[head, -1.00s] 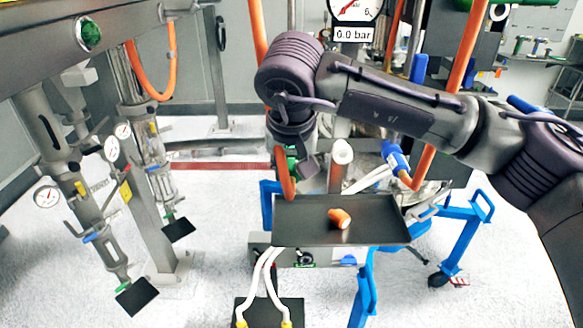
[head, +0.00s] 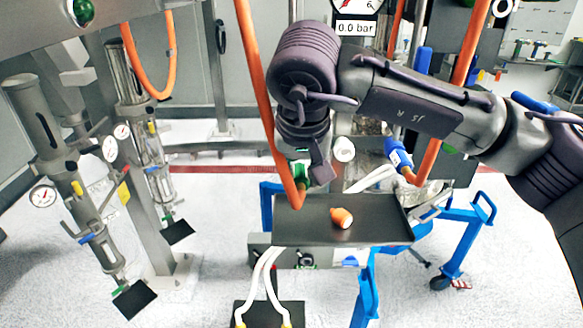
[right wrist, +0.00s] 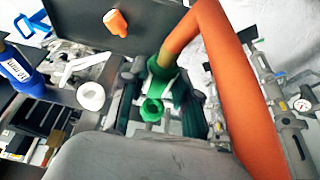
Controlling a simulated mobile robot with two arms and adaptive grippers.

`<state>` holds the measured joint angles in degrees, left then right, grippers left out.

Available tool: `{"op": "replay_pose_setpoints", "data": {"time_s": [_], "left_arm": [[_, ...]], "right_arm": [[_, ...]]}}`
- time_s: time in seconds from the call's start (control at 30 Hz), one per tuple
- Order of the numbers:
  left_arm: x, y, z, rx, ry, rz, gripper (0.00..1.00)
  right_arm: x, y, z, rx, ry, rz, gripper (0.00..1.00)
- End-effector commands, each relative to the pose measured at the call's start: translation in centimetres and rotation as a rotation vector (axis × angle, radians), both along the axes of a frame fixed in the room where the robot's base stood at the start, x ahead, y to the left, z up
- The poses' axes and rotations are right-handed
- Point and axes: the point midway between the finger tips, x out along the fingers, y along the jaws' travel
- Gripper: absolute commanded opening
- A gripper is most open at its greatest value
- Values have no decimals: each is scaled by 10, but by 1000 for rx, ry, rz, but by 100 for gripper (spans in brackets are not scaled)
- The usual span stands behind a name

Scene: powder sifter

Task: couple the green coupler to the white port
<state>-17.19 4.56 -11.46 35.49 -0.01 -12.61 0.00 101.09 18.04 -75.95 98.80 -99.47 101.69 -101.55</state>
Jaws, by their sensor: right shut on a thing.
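The green coupler (head: 301,171) is on the end of an orange hose (head: 267,110). My right gripper (head: 311,178) is shut on the coupler and holds it above the back left of a dark tray. In the right wrist view the green coupler (right wrist: 157,88) sits between the dark fingers, with its round open end showing. The white port (head: 344,149) is a white ring just right of the coupler in the head view. It also shows in the right wrist view (right wrist: 90,96), left of the coupler and apart from it. My left gripper is not in view.
The dark tray (head: 385,228) holds an orange cap (head: 341,217). A blue-collared connector (head: 397,152) on another orange hose is right of the white port. Blue frame legs (head: 469,230) stand below. A pressure gauge (head: 357,10) is above, behind the arm.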

Motion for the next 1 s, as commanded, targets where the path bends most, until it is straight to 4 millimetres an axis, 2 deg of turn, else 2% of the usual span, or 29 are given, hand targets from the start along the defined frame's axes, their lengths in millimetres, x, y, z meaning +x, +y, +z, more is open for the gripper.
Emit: {"op": "replay_pose_setpoints", "data": {"time_s": [0.03, 0.1, 0.2, 0.33, 0.57, 1.0], "left_arm": [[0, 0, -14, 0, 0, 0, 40], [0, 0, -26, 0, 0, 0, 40], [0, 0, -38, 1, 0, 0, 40], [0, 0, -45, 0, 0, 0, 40], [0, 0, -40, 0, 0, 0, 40], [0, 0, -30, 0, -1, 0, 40]], "right_arm": [[-2, -15, -7, 5, -2, -6, 0], [-9, -35, -8, 6, -1, -7, 0], [-19, -61, -7, 5, -2, -6, 0], [-28, -81, -5, 2, -6, -4, 0], [-24, -86, 0, 0, -4, -2, 0], [3, -86, 0, 0, -5, -3, 0]]}}
